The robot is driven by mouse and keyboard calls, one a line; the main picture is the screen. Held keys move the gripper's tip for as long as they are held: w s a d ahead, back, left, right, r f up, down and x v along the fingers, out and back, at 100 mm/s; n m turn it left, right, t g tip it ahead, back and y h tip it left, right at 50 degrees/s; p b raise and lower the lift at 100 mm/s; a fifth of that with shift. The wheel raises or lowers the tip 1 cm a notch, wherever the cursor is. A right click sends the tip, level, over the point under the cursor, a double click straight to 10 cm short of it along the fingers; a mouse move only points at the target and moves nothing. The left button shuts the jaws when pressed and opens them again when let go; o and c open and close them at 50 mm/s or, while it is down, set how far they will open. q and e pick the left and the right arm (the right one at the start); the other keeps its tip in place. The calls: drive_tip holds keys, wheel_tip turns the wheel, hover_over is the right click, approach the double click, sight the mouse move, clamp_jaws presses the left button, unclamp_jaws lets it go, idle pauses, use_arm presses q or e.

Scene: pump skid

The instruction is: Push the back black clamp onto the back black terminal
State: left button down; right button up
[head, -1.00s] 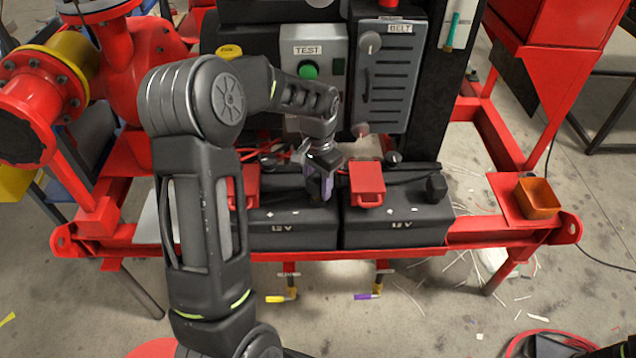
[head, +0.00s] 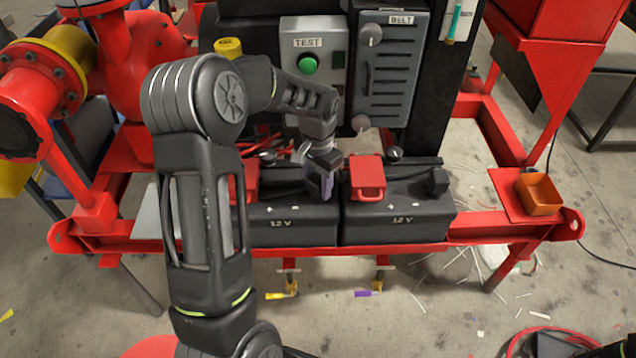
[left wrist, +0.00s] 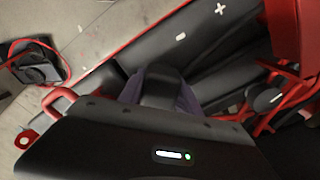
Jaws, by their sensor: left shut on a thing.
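My left gripper (head: 326,186) is over the right end of the left 12 V battery (head: 290,229). Its purple fingers are shut on a black clamp (left wrist: 160,88), which shows between them in the left wrist view and is mostly hidden in the head view. I take it as the back black clamp. The terminal under it is hidden, and I cannot tell whether the clamp touches it. Another black clamp or cap (head: 438,182) is at the right end of the right 12 V battery (head: 400,229).
A red terminal cover (head: 368,178) stands close to the right of my left gripper. Red cables and the TEST box (head: 310,75) are behind. The red frame rail (head: 490,237) runs along the front. An orange bin (head: 539,196) sits at the right.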

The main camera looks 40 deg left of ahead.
use_arm(q)
drive_tip(key=shift+f, duration=0.1)
drive_tip(key=c, duration=0.8)
unclamp_jaws()
drive_tip(key=shift+o, duration=0.2)
wheel_tip(320, 180, up, 8)
drive_tip(key=shift+f, duration=0.1)
idle(0.4)
